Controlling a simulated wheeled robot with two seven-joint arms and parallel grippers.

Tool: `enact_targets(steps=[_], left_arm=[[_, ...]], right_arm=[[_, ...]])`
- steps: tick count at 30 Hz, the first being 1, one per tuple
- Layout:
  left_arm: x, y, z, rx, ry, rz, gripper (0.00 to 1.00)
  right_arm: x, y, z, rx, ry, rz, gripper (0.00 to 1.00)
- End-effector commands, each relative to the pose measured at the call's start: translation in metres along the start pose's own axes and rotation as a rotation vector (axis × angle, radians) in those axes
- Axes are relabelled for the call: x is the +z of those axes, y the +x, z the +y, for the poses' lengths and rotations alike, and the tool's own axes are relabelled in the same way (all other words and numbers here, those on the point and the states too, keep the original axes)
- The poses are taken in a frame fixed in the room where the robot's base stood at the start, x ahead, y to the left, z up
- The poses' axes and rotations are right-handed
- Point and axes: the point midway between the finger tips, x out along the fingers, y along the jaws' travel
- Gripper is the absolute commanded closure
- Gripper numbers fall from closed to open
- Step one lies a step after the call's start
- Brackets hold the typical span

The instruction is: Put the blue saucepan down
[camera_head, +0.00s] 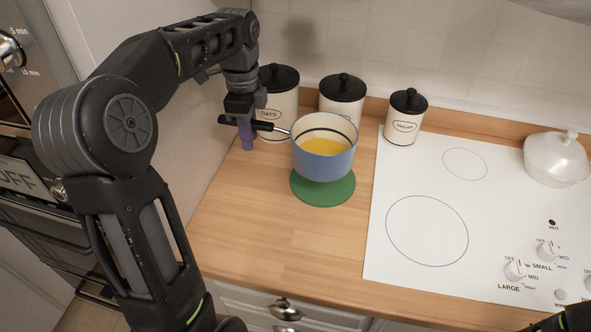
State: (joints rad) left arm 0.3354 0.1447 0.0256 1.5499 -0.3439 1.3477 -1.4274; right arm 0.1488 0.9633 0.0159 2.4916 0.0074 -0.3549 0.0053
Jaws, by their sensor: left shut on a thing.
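The blue saucepan (324,165) is upright and holds a yellow liquid. My left gripper (247,132) is shut on its black handle, to the left of the pan. The pan is over a round green mat (325,196) on the wooden counter, and hides the mat's back part. I cannot tell whether the pan's bottom touches the mat or hangs slightly above it. My right gripper is not in view; only a dark piece of my right arm shows in the lower right corner.
Three cream canisters with black lids, including the sugar canister (404,124), stand along the wall behind the pan. A white cooktop (400,185) is to the right, with a white lidded pot (556,160). The wooden counter (270,235) in front is clear. Wall ovens (30,185) are at left.

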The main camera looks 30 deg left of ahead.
Motion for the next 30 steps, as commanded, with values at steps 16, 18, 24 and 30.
enact_targets(steps=[16,18,24,30], left_arm=[[0.0,0.054,0.0,0.0,-0.001,0.001,1.0],[0.0,0.054,0.0,0.0,-0.001,0.001,1.0],[0.0,0.067,0.001,0.004,-0.001,0.001,1.0],[0.0,0.089,0.001,0.001,-0.001,0.0,1.0]], right_arm=[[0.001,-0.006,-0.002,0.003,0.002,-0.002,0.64],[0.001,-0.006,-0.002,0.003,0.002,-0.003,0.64],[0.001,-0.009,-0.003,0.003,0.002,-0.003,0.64],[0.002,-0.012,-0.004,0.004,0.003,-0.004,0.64]])
